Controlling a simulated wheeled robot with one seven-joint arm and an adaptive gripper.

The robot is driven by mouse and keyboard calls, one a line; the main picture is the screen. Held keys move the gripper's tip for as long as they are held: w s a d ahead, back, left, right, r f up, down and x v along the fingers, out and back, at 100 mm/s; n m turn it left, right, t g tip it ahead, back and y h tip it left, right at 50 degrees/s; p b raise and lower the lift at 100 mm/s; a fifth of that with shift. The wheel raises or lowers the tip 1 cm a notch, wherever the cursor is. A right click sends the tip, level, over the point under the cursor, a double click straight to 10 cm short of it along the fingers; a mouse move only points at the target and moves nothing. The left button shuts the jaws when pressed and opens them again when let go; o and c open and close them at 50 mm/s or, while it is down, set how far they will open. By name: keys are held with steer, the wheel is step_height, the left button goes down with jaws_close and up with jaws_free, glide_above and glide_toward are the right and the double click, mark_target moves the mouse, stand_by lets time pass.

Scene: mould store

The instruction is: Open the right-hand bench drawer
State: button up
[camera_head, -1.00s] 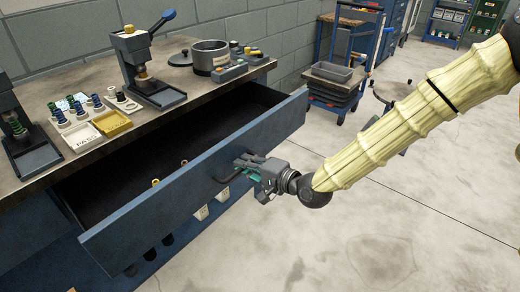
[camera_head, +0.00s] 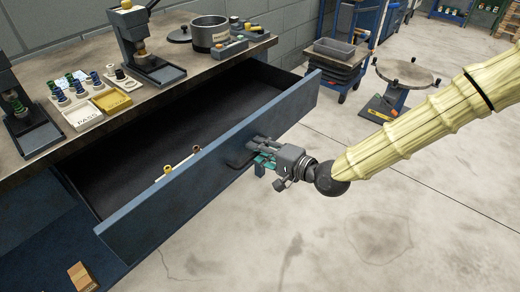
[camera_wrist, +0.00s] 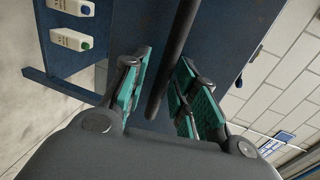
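The right-hand bench drawer (camera_head: 215,165) is blue and stands pulled well out from under the bench. Its dark interior shows, with a pale rod (camera_head: 182,160) and small yellow rings inside. A dark bar handle (camera_head: 236,161) sits on its front. My gripper (camera_head: 262,154) is at this handle, reaching in from the right. In the wrist view, the handle bar (camera_wrist: 175,50) runs between the two teal-padded fingers (camera_wrist: 162,88). The fingers stand apart on either side, with a visible gap on the left; contact on the right cannot be told.
The bench top (camera_head: 75,135) carries presses, a pot (camera_head: 209,33), a yellow tray (camera_head: 112,101) and small parts. A wooden block (camera_head: 82,277) lies low at the left. A round-topped stand (camera_head: 405,73) and a trolley (camera_head: 335,65) stand behind. The floor in front is clear.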

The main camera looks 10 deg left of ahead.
stand_by(0.3)
steer(key=v, duration=1.2)
stand_by(0.6)
steer(key=s+d+f+g+h, duration=0.1)
steer(key=s+d+f+h, duration=0.2)
steer(key=f, duration=0.6)
steer(key=s+d+f+n+g+h, duration=0.1)
steer(key=s+d+f+h, duration=0.15)
steer(key=s+f, duration=0.45)
steer(key=s+d+f+g+h, duration=0.15)
steer(key=d+f, duration=0.25)
steer(key=f, duration=0.7)
steer(key=s+d+f+n+g+h, duration=0.2)
steer(key=s+d+f+h, duration=0.2)
steer(key=s+d+f, duration=0.35)
steer(key=s+d+f+n+g+h, duration=0.1)
steer(key=s+d+f+n+h, duration=0.15)
steer(key=s+d, duration=0.6)
step_height(320, 180, up, 15)
steer(key=p, duration=1.6)
steer(key=shift+w+m, duration=0.3)
steer(key=shift+m, duration=0.05)
steer(key=shift+s, duration=0.15)
